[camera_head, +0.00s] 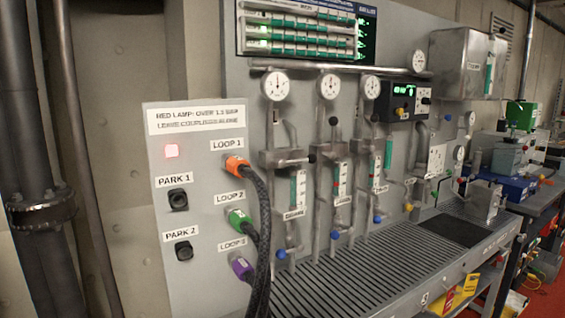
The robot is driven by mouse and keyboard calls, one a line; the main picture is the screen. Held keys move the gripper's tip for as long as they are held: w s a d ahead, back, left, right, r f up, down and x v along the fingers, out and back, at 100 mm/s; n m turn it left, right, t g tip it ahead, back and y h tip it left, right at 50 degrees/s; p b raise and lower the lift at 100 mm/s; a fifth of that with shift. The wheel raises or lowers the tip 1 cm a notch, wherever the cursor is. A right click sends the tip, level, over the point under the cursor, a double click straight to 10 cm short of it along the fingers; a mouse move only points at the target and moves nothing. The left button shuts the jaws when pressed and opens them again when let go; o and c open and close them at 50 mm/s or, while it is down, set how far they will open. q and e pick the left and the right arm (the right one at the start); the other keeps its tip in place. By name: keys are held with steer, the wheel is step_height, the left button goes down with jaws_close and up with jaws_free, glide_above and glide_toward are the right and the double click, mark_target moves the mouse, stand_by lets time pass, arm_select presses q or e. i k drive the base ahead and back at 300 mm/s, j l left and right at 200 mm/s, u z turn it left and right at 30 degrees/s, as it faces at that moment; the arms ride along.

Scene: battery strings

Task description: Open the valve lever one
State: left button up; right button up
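Three pipe columns stand on the grey wall panel. The leftmost valve lever (290,161) lies roughly level across its pipe, its black ball knob (312,158) at the right. The middle column's lever has its black knob (333,121) up, and the right column shows a similar black knob (375,117) up high. I cannot read which lever is marked one. A round gauge (275,85) sits above the leftmost column; its reading is too small to tell. Neither of my grippers is in view.

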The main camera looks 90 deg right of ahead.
mark_target(312, 158)
steer(key=z, duration=2.85)
